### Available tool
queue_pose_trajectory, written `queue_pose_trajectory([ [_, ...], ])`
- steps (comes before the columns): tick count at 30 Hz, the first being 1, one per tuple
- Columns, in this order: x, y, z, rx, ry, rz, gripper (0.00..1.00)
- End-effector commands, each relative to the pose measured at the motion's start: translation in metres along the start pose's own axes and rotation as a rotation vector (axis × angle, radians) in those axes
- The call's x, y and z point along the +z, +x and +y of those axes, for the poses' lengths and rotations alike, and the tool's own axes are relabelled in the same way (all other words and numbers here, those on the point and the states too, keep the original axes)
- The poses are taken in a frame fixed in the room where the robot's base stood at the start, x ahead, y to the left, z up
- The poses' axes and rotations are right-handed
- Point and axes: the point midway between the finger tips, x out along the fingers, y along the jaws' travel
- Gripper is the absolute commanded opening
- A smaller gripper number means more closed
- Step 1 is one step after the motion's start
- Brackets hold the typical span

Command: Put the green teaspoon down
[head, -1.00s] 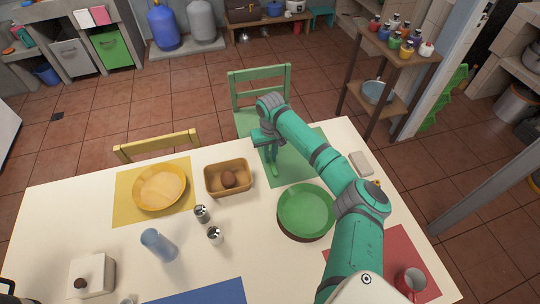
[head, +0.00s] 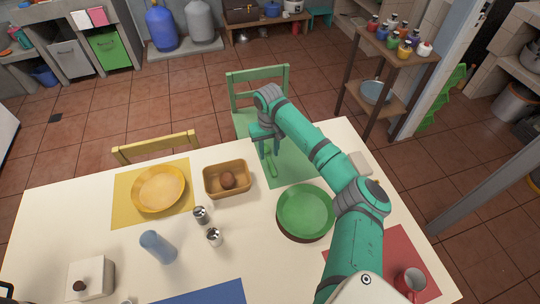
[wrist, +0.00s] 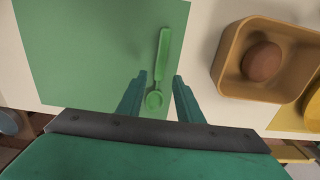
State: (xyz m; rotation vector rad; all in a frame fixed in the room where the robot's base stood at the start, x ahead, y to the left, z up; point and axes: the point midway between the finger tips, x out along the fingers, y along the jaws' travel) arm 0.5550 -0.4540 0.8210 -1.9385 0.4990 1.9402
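The green teaspoon (head: 271,168) lies on the green placemat (head: 295,167), near the mat's left edge. In the wrist view the teaspoon (wrist: 162,58) lies lengthwise, with its bowl toward my gripper and its handle pointing away. My gripper (head: 269,155) is above the left part of the mat. In the wrist view its two fingers (wrist: 159,76) are spread, one on each side of the teaspoon, with a gap on both sides. My gripper is open and holds nothing.
A tan basket (head: 213,190) with a brown round item stands just left of the mat. A green plate (head: 305,210) is in front of the mat. A green chair (head: 257,88) stands behind the table edge. The mat's right part is clear.

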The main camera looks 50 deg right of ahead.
Motion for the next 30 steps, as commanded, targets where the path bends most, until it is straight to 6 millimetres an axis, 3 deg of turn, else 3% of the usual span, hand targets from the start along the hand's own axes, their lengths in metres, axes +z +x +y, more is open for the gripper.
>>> queue_pose_trajectory([
  [6, -0.001, -0.045, 0.000, -0.001, 0.000, 0.002, 0.33],
  [13, -0.001, -0.078, 0.001, -0.001, 0.001, 0.001, 0.33],
  [19, 0.000, -0.088, -0.001, 0.000, -0.002, -0.001, 0.33],
  [30, 0.001, -0.088, 0.003, 0.000, 0.005, 0.000, 0.33],
])
